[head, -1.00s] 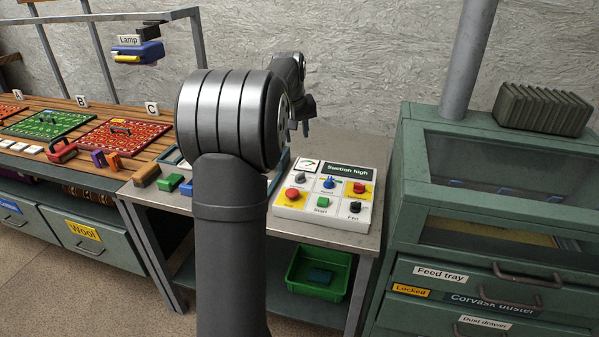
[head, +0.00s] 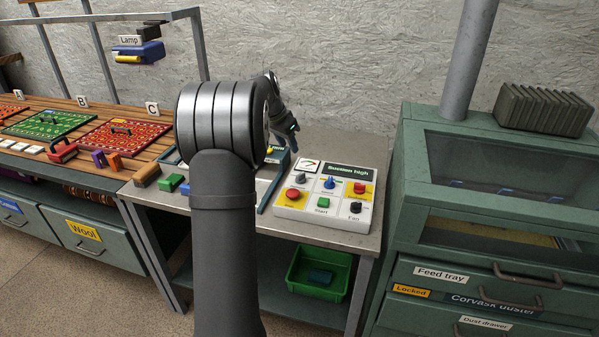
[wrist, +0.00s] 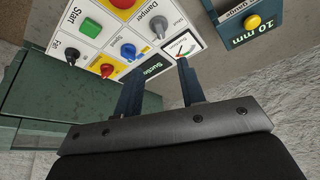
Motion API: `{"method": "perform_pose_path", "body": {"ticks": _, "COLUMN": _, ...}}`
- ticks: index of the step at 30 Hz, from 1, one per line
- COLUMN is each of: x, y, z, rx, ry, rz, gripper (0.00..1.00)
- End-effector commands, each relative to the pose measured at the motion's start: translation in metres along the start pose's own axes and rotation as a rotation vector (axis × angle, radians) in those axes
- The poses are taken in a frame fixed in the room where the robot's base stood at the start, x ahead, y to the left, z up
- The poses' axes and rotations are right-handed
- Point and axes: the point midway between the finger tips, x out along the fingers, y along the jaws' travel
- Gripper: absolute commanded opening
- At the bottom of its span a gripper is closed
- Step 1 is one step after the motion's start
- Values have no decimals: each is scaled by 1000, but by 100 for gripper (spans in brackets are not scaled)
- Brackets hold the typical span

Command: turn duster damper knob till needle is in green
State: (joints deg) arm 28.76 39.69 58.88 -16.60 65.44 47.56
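The control panel (head: 327,200) is white and yellow. The grey damper knob (head: 301,178) is at its upper left, below the gauge (head: 306,166), and also shows in the wrist view (wrist: 159,26). The gauge face (wrist: 182,45) has red and green marks; the needle is too small to read surely. The display (head: 347,171) reads "Suction high". My gripper (head: 293,145) hangs behind and left of the panel. In the wrist view (wrist: 160,66) its two dark blue fingers are apart with nothing between them. The damper knob lies beyond the fingertips, untouched.
The panel also carries a blue knob (head: 329,183), a red button (head: 292,195), a green button (head: 323,202) and a black fan knob (head: 355,207). The green duster cabinet (head: 480,190) is on the right.

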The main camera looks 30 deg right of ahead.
Motion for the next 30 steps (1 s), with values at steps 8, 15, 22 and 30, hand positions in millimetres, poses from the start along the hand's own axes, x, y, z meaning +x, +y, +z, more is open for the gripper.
{"method": "perform_pose_path", "body": {"ticks": 8, "x": 63, "y": 0, "z": 1, "rx": -1, "ry": -3, "rz": 2, "gripper": 36}}
{"method": "perform_pose_path", "body": {"ticks": 15, "x": 112, "y": 0, "z": 1, "rx": -1, "ry": -3, "rz": 2, "gripper": 36}}
{"method": "perform_pose_path", "body": {"ticks": 22, "x": 139, "y": 0, "z": 0, "rx": -2, "ry": 0, "rz": 0, "gripper": 36}}
{"method": "perform_pose_path", "body": {"ticks": 30, "x": 145, "y": 0, "z": 0, "rx": -2, "ry": 0, "rz": -1, "gripper": 36}}
